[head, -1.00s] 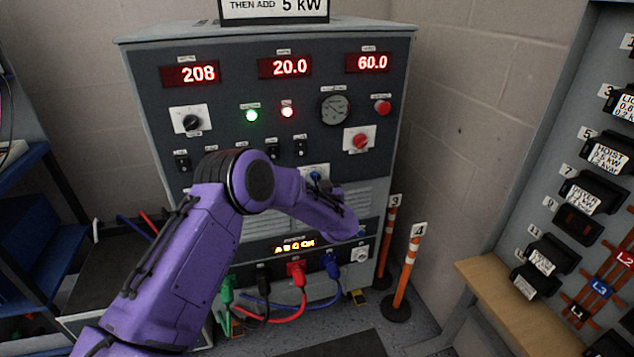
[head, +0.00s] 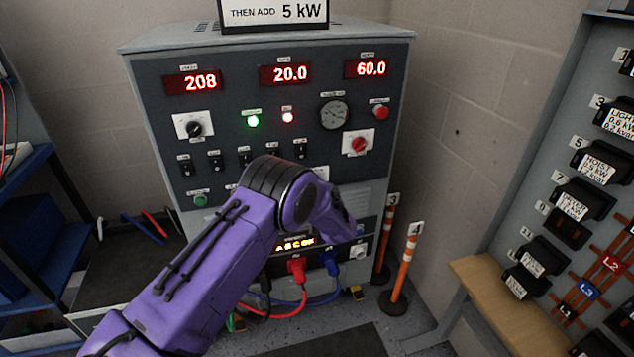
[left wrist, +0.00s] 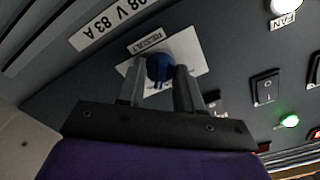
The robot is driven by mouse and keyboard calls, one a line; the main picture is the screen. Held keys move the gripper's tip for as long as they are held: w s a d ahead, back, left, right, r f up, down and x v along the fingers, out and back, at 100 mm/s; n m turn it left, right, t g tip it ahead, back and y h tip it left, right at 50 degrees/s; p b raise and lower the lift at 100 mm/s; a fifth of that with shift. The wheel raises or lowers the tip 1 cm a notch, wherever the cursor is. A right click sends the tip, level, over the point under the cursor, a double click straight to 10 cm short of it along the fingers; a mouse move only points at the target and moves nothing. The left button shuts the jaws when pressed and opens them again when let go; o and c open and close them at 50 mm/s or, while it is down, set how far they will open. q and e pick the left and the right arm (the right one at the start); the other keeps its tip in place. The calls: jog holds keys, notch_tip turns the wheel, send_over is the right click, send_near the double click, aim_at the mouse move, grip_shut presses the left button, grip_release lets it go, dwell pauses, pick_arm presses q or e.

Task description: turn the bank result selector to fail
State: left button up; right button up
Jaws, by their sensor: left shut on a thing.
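The bank result selector (left wrist: 160,66) is a blue knob on a white plate marked RESULT (left wrist: 189,50) in the left wrist view. My left gripper (left wrist: 158,72) has one finger on each side of the knob and is shut on it. Which position the knob points to cannot be read, as the fingers cover part of the plate. In the head view my purple left arm hides the knob and the gripper. My right gripper is not in view.
The grey load bank cabinet (head: 225,105) has lit displays, a black knob (head: 193,128), a red knob (head: 359,145) and several switches. Coloured plugs (head: 297,266) with cables sit low on its front. Orange posts (head: 405,265) stand at its right, and a breaker panel (head: 520,150) is farther right.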

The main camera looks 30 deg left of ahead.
pick_arm(q)
jog(key=shift+m, duration=0.6)
jog(key=o, duration=1)
jog(key=v, duration=1)
jog(key=shift+s+d, duration=0.15)
jog(key=shift+s, duration=0.1)
